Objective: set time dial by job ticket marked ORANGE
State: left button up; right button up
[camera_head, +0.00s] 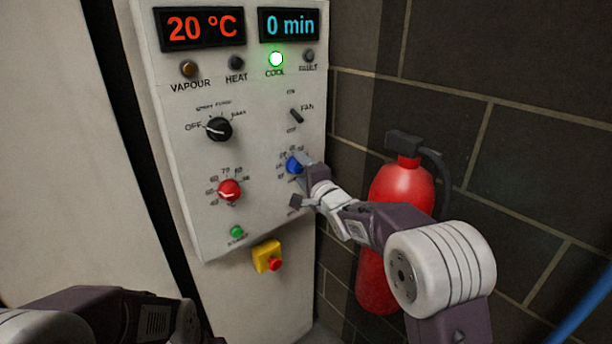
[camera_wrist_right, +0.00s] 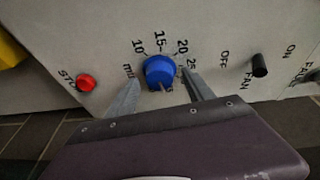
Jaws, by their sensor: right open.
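The blue time dial (camera_head: 293,165) is on the right side of the grey control panel (camera_head: 262,215). In the right wrist view the dial (camera_wrist_right: 159,70) has a scale with 10, 15, 20 and 25 around it; its exact setting is unclear. My right gripper (camera_head: 300,180) is at the dial. In the right wrist view its open fingers (camera_wrist_right: 160,80) stand on either side of the dial, with no clear grip on it. The time display (camera_head: 290,26) reads 0 min. No job ticket shows. Part of my left arm shows at bottom left, its gripper out of view.
A red knob (camera_head: 229,190), a black knob (camera_head: 218,129), the fan switch (camera_head: 296,116) and a green button (camera_head: 237,231) are on the panel. A yellow box with a red button (camera_head: 267,256) is below. A red extinguisher (camera_head: 376,285) stands behind my right arm.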

jog(key=v, duration=0.8)
jog(key=shift+b, duration=0.35)
jog(key=shift+s, duration=0.1)
jog(key=w+a+n+b, duration=0.1)
jog(key=w+n, duration=0.1)
jog(key=w+n+y+b, duration=0.1)
jog(key=w+n, duration=0.1)
jog(key=w, duration=0.1)
jog(key=w+a+n+b, duration=0.1)
jog(key=w, duration=0.2)
jog(key=shift+w+a+f+n+y+b, duration=0.1)
jog(key=shift+a+f+n+y+b, duration=0.2)
jog(key=shift+n+y+b, duration=0.1)
jog(key=shift+c, duration=0.3)
